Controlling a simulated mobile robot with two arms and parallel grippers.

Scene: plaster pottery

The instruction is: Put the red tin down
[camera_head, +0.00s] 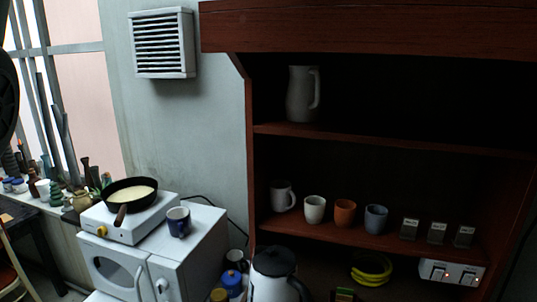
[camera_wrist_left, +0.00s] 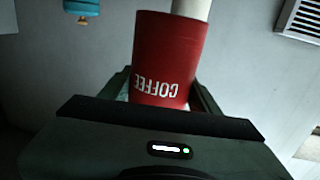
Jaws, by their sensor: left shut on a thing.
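The red tin (camera_wrist_left: 166,48) shows in the left wrist view, with white COFFEE lettering that reads upside down in the picture. My left gripper (camera_wrist_left: 162,93) is shut on it, with a dark finger on either side of its lower part in the picture. A pale cylindrical shape (camera_wrist_left: 191,8) shows beyond the tin's top edge; I cannot tell what it is. Neither the tin nor the left gripper shows in the head view. My right gripper is in neither view.
A dark wooden shelf (camera_head: 350,133) holds a jug (camera_head: 301,95), several mugs and small labelled blocks. A black-lidded kettle (camera_head: 272,272) stands at the bottom.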

